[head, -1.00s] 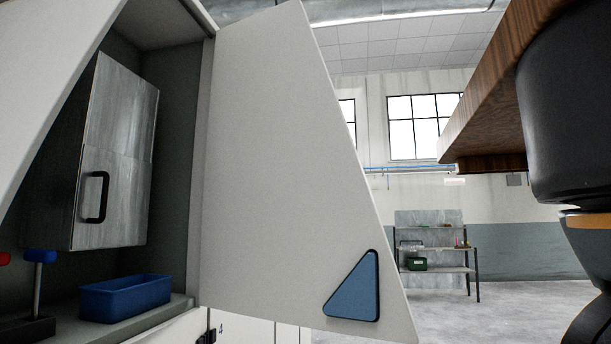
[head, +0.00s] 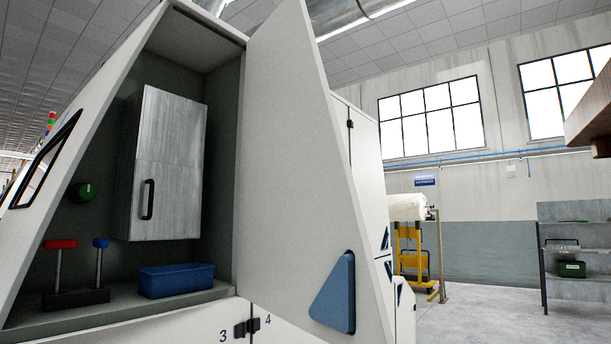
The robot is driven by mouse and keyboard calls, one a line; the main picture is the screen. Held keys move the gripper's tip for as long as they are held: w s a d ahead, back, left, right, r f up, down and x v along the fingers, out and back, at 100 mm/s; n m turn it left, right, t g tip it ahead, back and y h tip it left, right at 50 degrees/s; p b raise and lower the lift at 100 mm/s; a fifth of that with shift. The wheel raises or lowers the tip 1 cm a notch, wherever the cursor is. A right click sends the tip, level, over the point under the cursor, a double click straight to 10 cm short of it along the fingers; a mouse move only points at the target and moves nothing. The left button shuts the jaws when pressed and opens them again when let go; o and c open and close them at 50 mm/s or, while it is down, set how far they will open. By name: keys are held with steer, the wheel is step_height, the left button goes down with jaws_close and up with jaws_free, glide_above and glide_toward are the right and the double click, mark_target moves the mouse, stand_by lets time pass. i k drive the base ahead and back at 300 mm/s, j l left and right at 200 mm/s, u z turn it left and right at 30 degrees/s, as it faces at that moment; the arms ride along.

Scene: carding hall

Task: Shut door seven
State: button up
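A large pale door (head: 295,170) stands wide open on the right side of a machine cabinet. It has a blue triangular handle (head: 333,295) near its lower edge. No number seven can be read on it. The cabinet's inside (head: 222,115) is exposed to its left. Below it are lower doors marked 3 and 4 (head: 258,318), with a dark latch between them. My gripper is not in view.
Inside the cabinet are a grey box with a black handle (head: 168,165), a blue bin (head: 176,280), and red-topped and blue-topped levers. A yellow stand (head: 412,255) and a grey shelf (head: 578,250) are farther right. Open floor (head: 480,315) lies between.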

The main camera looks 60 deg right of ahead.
mark_target(306, 257)
steer(key=l, duration=0.5)
steer(key=k+l+u, duration=0.15)
steer(key=l, duration=0.9)
steer(key=k+l+u, duration=0.15)
steer(key=l, duration=0.35)
steer(key=k+l, duration=0.15)
steer(key=l, duration=0.65)
steer(key=i+l+u, duration=0.1)
steer(key=l, duration=0.25)
